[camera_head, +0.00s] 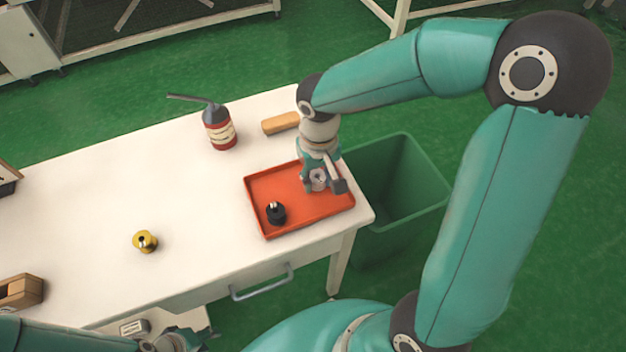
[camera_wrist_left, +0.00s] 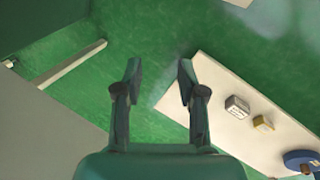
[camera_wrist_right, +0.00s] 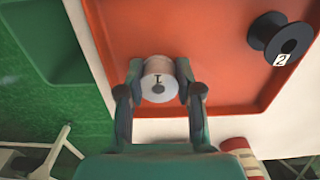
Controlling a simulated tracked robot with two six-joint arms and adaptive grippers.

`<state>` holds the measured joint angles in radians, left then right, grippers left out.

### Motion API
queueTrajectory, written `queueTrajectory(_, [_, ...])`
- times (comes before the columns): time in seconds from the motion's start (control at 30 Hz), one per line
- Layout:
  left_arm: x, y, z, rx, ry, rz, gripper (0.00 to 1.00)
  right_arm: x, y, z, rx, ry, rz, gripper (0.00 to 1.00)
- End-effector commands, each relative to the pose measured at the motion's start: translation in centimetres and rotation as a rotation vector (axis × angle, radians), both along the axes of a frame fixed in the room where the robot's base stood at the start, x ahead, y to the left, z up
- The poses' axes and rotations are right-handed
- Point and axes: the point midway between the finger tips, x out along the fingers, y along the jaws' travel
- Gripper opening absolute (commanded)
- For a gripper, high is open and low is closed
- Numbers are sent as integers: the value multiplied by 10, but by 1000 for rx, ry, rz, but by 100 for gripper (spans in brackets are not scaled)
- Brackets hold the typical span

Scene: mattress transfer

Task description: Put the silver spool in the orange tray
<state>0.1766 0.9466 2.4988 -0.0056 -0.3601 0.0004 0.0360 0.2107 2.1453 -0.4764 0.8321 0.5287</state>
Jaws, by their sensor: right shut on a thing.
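The silver spool (camera_wrist_right: 158,82) is between the fingers of my right gripper (camera_wrist_right: 160,92), its pale round end facing the right wrist camera. In the head view the spool (camera_head: 318,179) shows over the right part of the orange tray (camera_head: 300,220), partly hidden by the gripper. I cannot tell whether it touches the tray floor. A black spool (camera_head: 275,213) stands in the tray's front left part; it also shows in the right wrist view (camera_wrist_right: 281,37). My left gripper (camera_wrist_left: 157,80) is open and empty, off the table in its wrist view.
A yellow spool (camera_head: 145,241) stands on the white table (camera_head: 90,210). A red and black oil can (camera_head: 219,128) and a tan block (camera_head: 281,123) are behind the tray. A green bin (camera_head: 400,180) stands beyond the table's right end. The table's middle is clear.

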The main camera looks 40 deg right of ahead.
Motion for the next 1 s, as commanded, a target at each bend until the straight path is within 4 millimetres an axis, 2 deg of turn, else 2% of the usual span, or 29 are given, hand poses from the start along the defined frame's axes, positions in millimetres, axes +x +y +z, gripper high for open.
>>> queueTrajectory(0.33, [0,0,-4,0,0,0,40,0,0,-4,0,-1,1,8])
queueTrajectory(0.37, [0,0,-3,0,0,0,40,0,0,-2,0,-1,1,40])
queueTrajectory(0.5, [0,0,-2,0,0,0,40,0,1,-2,0,0,1,60])
queueTrajectory(0.83, [0,0,0,0,0,0,40,0,1,0,0,0,2,60])
queueTrajectory(1.0, [0,0,4,0,0,0,40,1,1,15,-1,-4,2,60])
